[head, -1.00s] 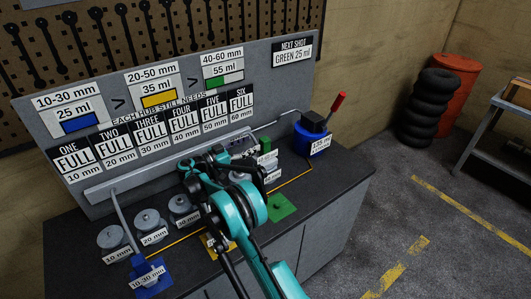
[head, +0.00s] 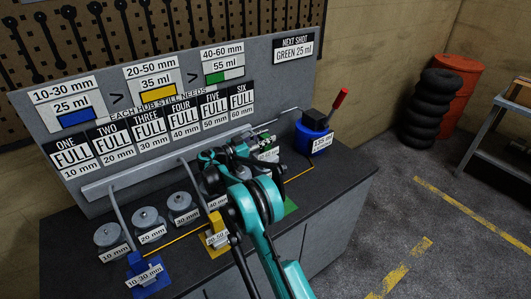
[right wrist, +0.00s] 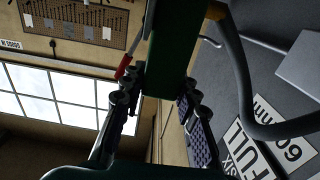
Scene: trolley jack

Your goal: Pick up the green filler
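The green filler shows as a dark green block (right wrist: 168,50) between the fingers of my right gripper (right wrist: 163,98) in the right wrist view. The fingers lie along both its sides and appear shut on it. In the head view my right gripper (head: 252,143) is above the back right of the bench, near the board. The filler is mostly hidden there by the gripper and arm. The green mat (head: 291,206) is partly behind my arm, and its visible part is bare. My left gripper is not in view.
The blue filler (head: 138,264) and yellow filler (head: 216,222) stand on their mats. Several grey hubs (head: 149,218) line the bench. A blue pump (head: 312,136) with a red handle stands at the right end. A grey hose (right wrist: 240,85) curves close beside my right gripper.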

